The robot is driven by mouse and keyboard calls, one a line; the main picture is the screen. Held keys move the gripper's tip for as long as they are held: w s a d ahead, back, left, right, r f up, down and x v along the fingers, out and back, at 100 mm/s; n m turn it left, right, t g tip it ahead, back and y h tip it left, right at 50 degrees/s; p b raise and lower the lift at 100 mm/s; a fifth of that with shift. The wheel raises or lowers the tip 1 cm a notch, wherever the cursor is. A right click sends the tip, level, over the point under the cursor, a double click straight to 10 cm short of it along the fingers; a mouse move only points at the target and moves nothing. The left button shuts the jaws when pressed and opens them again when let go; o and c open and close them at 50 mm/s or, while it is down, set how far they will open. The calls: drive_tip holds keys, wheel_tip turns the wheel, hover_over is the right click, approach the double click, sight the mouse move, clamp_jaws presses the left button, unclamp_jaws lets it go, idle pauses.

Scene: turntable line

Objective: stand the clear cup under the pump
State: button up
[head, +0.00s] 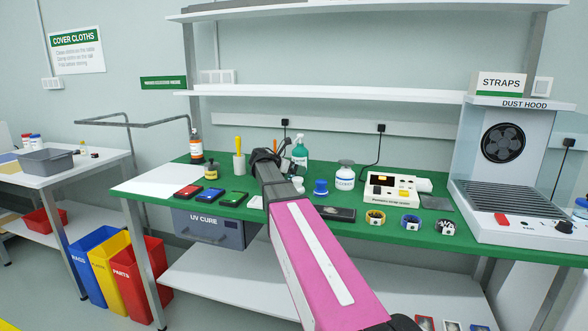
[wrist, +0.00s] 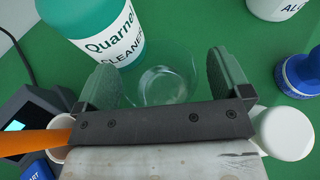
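The clear cup (wrist: 166,85) stands on the green bench top in the wrist view, seen from above between the two fingers of my gripper (wrist: 163,80). The fingers are apart, one on each side of the cup; I cannot tell whether either touches it. In the head view my gripper (head: 268,160) is over the middle of the bench and the cup is hidden behind my arm. A white bottle (head: 345,178) with a grey top stands to the right, and an orange bottle (head: 196,146) with a dark top stands at the left; I cannot tell which carries the pump.
The teal cleaner bottle (wrist: 95,30) is close beyond the left finger; it also shows in the head view (head: 300,153). A blue cap-like object (wrist: 300,75) and a white round lid (wrist: 286,133) lie to the right. An orange handle (wrist: 35,138) is at left.

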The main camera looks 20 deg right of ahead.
drive_tip(key=shift+a, duration=0.1)
drive_tip(key=v, duration=1)
drive_tip(key=shift+s+a+r, duration=0.15)
drive_tip(key=shift+a, duration=0.1)
